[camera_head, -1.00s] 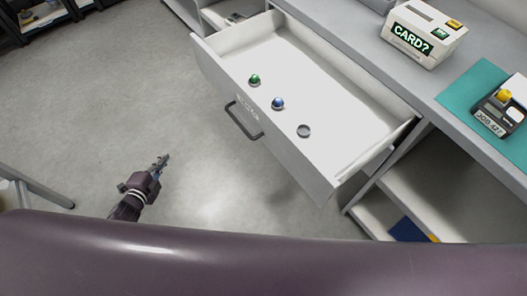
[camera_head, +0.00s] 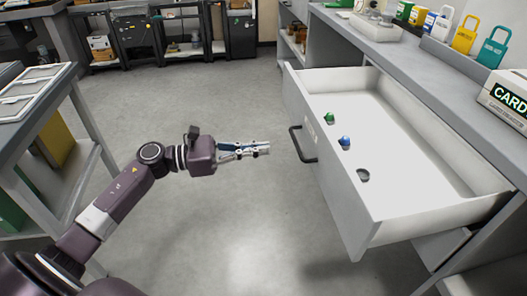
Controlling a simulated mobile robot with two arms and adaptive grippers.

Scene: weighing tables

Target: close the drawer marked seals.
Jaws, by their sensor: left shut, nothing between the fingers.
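The open drawer (camera_head: 345,192) juts out from the grey counter at the right. It is pulled far out, and its front has a dark bar handle (camera_head: 302,144) and a small label too blurred to read. Inside lie a green seal (camera_head: 329,118), a blue seal (camera_head: 345,142) and a grey ring-like piece (camera_head: 363,175). My left gripper (camera_head: 266,148) is shut and empty, pointing right, a short way left of the handle and apart from it. My right gripper is not in view.
The counter (camera_head: 420,62) holds several coloured padlock-shaped stands (camera_head: 466,36) and a white box marked CARD (camera_head: 506,98). A side table (camera_head: 40,92) with trays stands at the left. Shelves and a dark cabinet (camera_head: 241,30) line the back. The floor between is clear.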

